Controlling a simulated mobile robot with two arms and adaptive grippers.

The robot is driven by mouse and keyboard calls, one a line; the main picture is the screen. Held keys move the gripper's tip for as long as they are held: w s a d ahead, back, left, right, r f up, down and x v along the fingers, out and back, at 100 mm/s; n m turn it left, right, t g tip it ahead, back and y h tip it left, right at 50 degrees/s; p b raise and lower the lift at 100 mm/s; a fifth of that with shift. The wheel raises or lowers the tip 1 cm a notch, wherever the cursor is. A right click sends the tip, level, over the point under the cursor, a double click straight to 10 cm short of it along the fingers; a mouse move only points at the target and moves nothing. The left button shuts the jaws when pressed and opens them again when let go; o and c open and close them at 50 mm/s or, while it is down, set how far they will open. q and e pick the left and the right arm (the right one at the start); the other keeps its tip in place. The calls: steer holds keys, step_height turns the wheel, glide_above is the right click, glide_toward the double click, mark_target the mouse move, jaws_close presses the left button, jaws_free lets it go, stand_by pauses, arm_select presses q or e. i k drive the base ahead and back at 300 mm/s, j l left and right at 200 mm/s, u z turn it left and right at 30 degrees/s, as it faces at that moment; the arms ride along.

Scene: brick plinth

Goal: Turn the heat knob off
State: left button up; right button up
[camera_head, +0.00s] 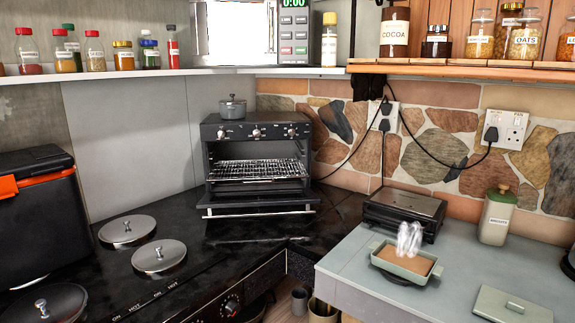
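The toaster oven (210,165) stands on the black counter in the corner with its door folded down and its wire rack (258,169) showing. Three knobs sit along its upper front: a left knob (221,134), a middle knob (256,133) and a right knob (292,131). Their labels are too small to read, so I cannot tell which is the heat knob or how it is set. Another knob (230,305) is on the cooker front below the counter edge. Neither of my grippers is in view.
A small grey pot (232,108) sits on the oven. Lidded hobs (127,230) are at the left. On the right worktop (345,268) are a steaming dish (392,259), a dark flat appliance (405,208) and a canister (497,217). A black cable (350,157) hangs beside the oven.

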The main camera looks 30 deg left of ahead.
mark_target(256, 133)
steer(key=i, duration=0.1)
steer(key=i+l+u, duration=0.1)
steer(key=u, duration=0.4)
steer(key=i+l+u, duration=0.2)
steer(key=u, duration=0.25)
steer(key=i, duration=0.1)
